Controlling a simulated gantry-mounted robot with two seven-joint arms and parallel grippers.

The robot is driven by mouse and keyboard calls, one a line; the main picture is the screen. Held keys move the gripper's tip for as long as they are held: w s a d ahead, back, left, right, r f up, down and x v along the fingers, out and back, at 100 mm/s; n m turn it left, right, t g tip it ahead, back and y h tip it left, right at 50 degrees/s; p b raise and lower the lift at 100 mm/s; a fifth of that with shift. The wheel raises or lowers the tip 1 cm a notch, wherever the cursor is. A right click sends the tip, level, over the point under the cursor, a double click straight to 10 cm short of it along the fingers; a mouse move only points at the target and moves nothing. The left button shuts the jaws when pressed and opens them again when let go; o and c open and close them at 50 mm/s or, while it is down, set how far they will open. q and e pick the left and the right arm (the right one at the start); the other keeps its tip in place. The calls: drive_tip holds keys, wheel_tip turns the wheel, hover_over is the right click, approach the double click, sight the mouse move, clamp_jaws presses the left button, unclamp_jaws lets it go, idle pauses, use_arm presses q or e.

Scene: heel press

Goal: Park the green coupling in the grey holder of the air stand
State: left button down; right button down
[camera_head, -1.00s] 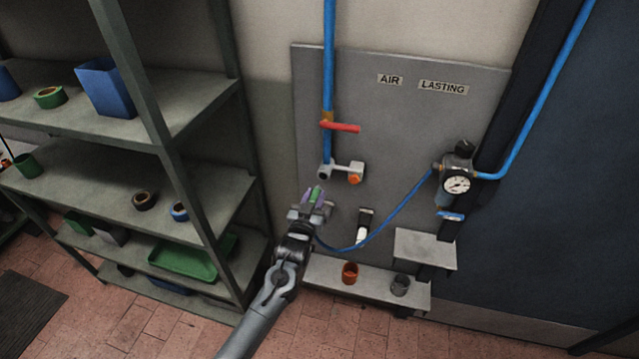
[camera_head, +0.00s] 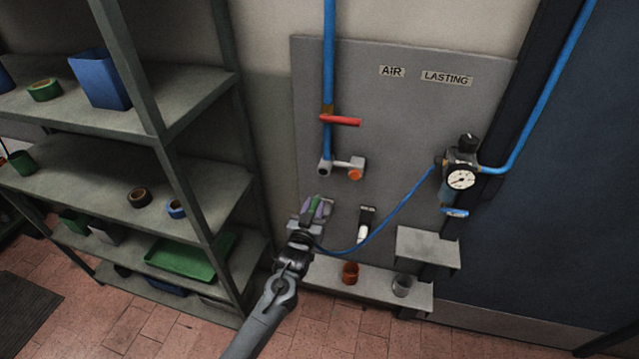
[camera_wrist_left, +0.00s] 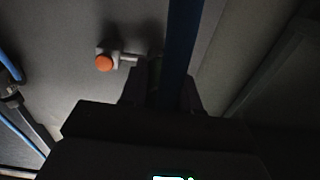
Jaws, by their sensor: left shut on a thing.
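My left gripper (camera_head: 314,208) is shut on the green coupling (camera_head: 313,206), in front of the grey panel and below the pipe outlet. The coupling stands roughly upright between the fingers. A thin blue hose (camera_head: 385,226) runs from the gripper area to the regulator. In the left wrist view the coupling (camera_wrist_left: 155,75) is a dim green shape between dark fingers, partly hidden. The grey holder (camera_head: 402,286) is an open cup at the right of the low ledge, apart from my gripper. My right gripper is not in view.
An orange-brown cup (camera_head: 350,273) stands on the ledge (camera_head: 376,290) left of the grey holder. A small grey shelf (camera_head: 428,246) juts out above right. The outlet has an orange end (camera_head: 355,174). A red valve lever (camera_head: 341,121) sits above. Metal shelving (camera_head: 200,200) stands close on the left.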

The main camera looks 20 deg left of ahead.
use_arm(q)
wheel_tip(320, 180, down, 19)
drive_tip(key=b, duration=1.4)
drive_tip(key=shift+r, duration=0.15)
drive_tip(key=shift+w, duration=0.1)
idle(0.5)
drive_tip(key=shift+w+a+b, duration=0.2)
drive_tip(key=shift+w+b, duration=2.2)
drive_tip(key=shift+b, duration=0.15)
idle(0.5)
